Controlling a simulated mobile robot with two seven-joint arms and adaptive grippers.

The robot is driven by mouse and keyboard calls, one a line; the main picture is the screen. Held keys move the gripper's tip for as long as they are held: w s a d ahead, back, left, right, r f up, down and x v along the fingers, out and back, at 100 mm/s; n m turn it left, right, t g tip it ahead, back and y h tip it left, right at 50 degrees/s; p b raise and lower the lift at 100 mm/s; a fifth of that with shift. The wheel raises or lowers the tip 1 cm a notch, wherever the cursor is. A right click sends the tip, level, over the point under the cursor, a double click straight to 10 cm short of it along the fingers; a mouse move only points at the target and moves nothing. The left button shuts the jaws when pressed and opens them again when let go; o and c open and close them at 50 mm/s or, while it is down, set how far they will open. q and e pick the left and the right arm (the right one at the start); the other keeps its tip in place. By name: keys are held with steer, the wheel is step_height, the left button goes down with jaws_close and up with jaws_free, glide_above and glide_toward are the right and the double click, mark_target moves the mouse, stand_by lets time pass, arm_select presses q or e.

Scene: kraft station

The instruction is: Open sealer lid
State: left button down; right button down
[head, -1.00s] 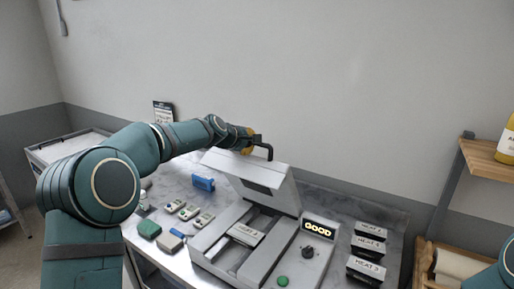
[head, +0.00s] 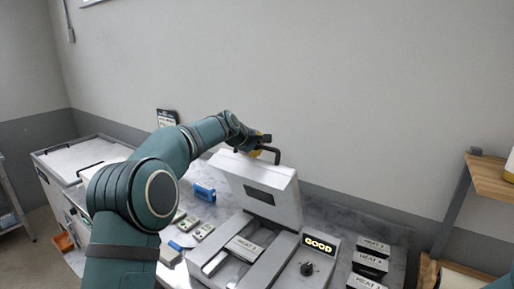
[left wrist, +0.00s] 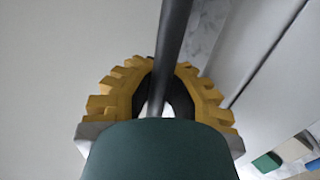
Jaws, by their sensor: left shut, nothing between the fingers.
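The sealer (head: 214,240) is a light grey box on the table. Its lid (head: 284,202) stands raised and steeply tilted at the back, with a dark window in its face. A black bar handle (head: 276,154) sticks out at the lid's top edge. My left gripper (head: 258,150) is at this handle, shut with nothing gripped. In the left wrist view, the yellow fingers (left wrist: 163,66) curve to either side of the dark handle bar (left wrist: 175,25), which crosses in front of them. Whether they touch it I cannot tell. My right gripper is out of view.
A MEAT 2 pack (head: 243,247) lies in the open sealer. A GOOD display (head: 319,245) and black knob (head: 307,269) are on its right. Labelled packs (head: 371,262) stand further right. A blue item (head: 204,193) and small devices lie left. A wooden shelf (head: 490,180) is at right.

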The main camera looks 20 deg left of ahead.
arm_select(q)
steer(key=shift+a+r, duration=0.15)
steer(key=shift+r, duration=0.45)
steer(key=c, duration=1.2)
jaws_free()
steer(key=shift+s, duration=0.1)
steer(key=shift+o, duration=1.3)
steer(key=shift+s, duration=0.2)
steer(key=shift+w+f, duration=0.1)
steer(key=shift+f, duration=0.1)
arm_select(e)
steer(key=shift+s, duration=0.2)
arm_select(q)
steer(key=shift+f, duration=0.1)
steer(key=shift+s, duration=0.2)
steer(key=v, duration=1.2)
